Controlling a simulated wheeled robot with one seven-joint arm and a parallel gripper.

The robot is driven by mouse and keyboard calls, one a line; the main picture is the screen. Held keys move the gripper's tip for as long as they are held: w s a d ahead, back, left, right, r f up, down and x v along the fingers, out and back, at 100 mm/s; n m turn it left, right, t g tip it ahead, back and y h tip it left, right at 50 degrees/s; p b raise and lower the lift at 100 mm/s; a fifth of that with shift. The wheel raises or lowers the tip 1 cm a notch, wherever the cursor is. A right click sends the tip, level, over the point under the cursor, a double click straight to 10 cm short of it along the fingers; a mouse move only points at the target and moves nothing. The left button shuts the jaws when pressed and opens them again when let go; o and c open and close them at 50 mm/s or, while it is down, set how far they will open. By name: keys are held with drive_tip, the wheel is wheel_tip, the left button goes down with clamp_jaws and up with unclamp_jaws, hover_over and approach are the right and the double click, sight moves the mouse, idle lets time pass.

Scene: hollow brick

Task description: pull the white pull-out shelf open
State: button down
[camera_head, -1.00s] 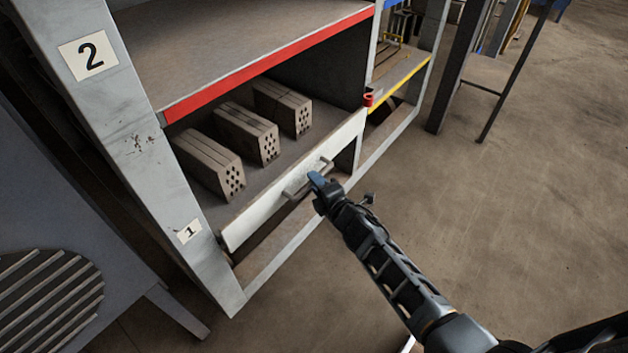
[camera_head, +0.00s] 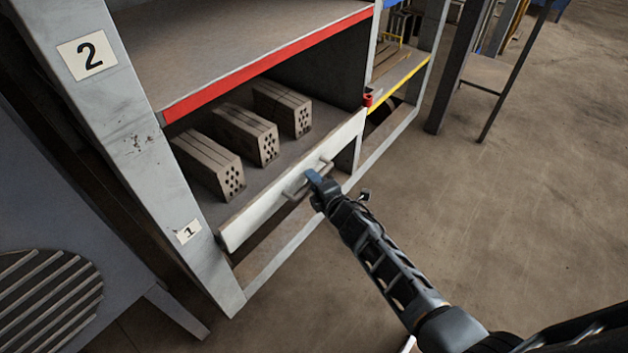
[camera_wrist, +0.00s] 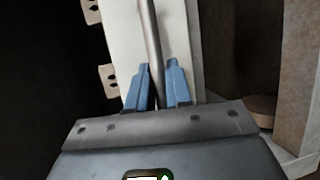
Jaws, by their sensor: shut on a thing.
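The white pull-out shelf (camera_head: 258,205) is at the bottom of the rack, with a white front and a grey bar handle (camera_head: 297,190). Its front stands very close to the rack's frame. My gripper (camera_head: 315,182) is at the handle. In the wrist view, the two blue fingers of my gripper (camera_wrist: 160,88) are on either side of the handle bar (camera_wrist: 152,45) and shut on it, in front of the white shelf front (camera_wrist: 122,50). Three hollow bricks (camera_head: 247,134) lie in a row on the shelf.
A rack post (camera_head: 130,140) with labels 2 and 1 stands left of the shelf. A red-edged upper shelf (camera_head: 270,65) is above the bricks. A yellow-edged shelf (camera_head: 402,80) is to the right. The floor (camera_head: 500,220) in front is clear.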

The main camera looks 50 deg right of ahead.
drive_tip(key=shift+s, duration=0.2)
drive_tip(key=s+p, duration=0.1)
drive_tip(key=s, duration=2.6)
drive_tip(key=shift+d, duration=0.45)
drive_tip(key=c, duration=1.4)
unclamp_jaws()
drive_tip(key=v, duration=0.7)
drive_tip(key=shift+s+a+p, duration=0.15)
drive_tip(key=shift+s+p, duration=0.15)
drive_tip(key=shift+s, duration=0.1)
